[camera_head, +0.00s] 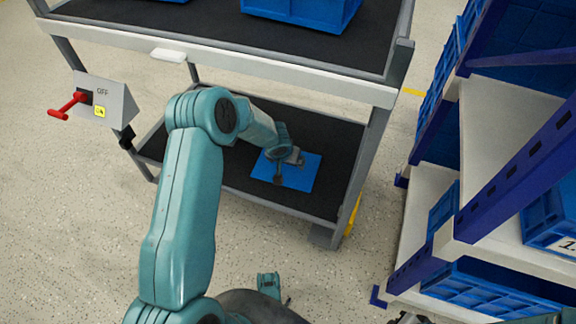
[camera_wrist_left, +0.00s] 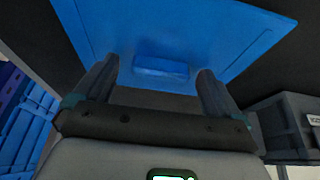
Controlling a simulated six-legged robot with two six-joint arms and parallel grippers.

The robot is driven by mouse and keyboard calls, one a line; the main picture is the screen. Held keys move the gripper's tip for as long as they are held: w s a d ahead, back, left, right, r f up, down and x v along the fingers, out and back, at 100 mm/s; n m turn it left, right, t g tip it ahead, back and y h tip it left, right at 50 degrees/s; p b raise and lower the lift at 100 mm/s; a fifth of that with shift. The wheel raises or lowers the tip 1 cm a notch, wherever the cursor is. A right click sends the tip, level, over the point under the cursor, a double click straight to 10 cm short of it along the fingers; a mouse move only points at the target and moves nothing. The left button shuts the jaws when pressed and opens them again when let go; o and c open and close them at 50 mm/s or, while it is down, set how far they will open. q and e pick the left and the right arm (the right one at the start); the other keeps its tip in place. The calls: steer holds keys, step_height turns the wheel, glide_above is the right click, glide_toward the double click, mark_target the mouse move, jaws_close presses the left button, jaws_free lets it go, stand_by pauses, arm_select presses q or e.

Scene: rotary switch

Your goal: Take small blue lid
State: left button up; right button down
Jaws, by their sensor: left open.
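The small blue lid (camera_head: 303,178) lies flat on the dark lower shelf of the cart. My left gripper (camera_head: 290,165) is over the lid, and its wrist hides part of it. In the left wrist view the lid (camera_wrist_left: 200,28) fills the top, with a raised blue block-like handle (camera_wrist_left: 161,67) on it. The two fingers of my left gripper (camera_wrist_left: 158,85) stand apart on either side of the handle, with space between. I cannot tell whether they touch it. My right gripper does not show clearly in either view.
The cart's lower shelf (camera_head: 325,135) lies under an upper shelf (camera_head: 215,25) with blue crates. A grey switch box (camera_head: 115,100) with a red handle (camera_head: 68,104) is on the cart's left. A rack (camera_head: 470,215) with blue crates stands close on the right.

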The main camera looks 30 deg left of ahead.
arm_select(q)
steer(key=c, duration=1.2)
